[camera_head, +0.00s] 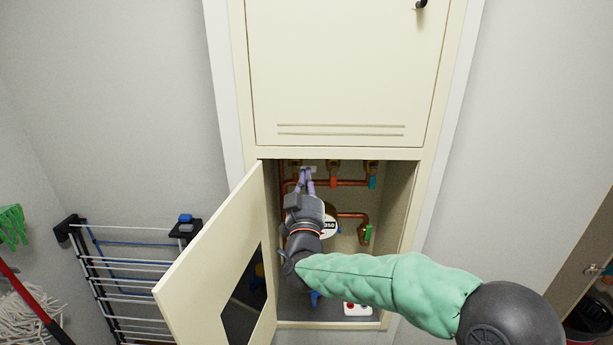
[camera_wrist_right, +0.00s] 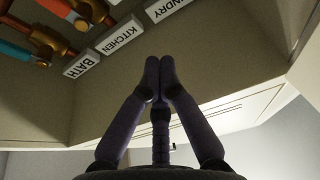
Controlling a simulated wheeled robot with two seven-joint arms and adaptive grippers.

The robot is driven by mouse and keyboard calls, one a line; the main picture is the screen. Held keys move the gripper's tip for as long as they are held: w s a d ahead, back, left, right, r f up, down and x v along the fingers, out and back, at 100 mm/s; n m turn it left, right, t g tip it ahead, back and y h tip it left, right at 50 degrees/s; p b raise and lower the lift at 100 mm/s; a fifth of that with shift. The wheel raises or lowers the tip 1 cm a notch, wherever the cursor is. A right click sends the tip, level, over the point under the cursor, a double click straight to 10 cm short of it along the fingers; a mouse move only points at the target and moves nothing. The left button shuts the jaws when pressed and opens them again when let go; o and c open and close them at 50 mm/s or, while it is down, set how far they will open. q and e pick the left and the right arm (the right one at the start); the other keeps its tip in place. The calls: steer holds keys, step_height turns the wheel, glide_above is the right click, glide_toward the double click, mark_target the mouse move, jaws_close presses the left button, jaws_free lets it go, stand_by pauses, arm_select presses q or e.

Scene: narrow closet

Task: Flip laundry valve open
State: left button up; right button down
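Copper pipes with valves run across the back of an open cabinet. In the head view a red-handled valve (camera_head: 333,182) is in the middle and a teal-handled valve (camera_head: 372,182) at the right. My right gripper (camera_head: 306,173) reaches into the upper left, where its fingers cover the place of the laundry valve, so its handle does not show. In the right wrist view the laundry label (camera_wrist_right: 164,8) is partly cut off at the top, beside the kitchen label (camera_wrist_right: 118,36). My right gripper's fingertips (camera_wrist_right: 160,72) meet, with nothing seen between them. My left gripper is out of view.
The cabinet door (camera_head: 215,255) stands open at the left, close to my right forearm. A closed upper door (camera_head: 345,75) is above the opening. A round gauge (camera_head: 329,226) and a pipe with a green handle (camera_head: 368,233) are lower inside. A drying rack (camera_head: 125,275) stands left.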

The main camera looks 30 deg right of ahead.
steer(key=w+d+f+p, duration=0.1)
steer(key=w+d, duration=0.3)
steer(key=w, duration=0.3)
steer(key=shift+f, duration=0.15)
steer(key=shift+s+d, duration=0.1)
stand_by(0.4)
steer(key=shift+s+d+f+m+g+h+b, duration=0.1)
steer(key=shift+f+m+g+h+b, duration=0.2)
steer(key=shift+f+m+b, duration=1.05)
steer(key=shift+w+d+r+m+g+h+b, duration=0.1)
steer(key=shift+m+g+h+b, duration=0.45)
steer(key=shift+b, duration=1.7)
steer(key=shift+s+f+m+t+h+b, duration=0.15)
steer(key=shift+f+m+b, duration=0.55)
steer(key=shift+m+b, duration=0.85)
steer(key=shift+a+f+n+b, duration=0.25)
steer(key=shift+f+b, duration=0.1)
steer(key=shift+b, duration=0.5)
steer(key=shift+d, duration=0.15)
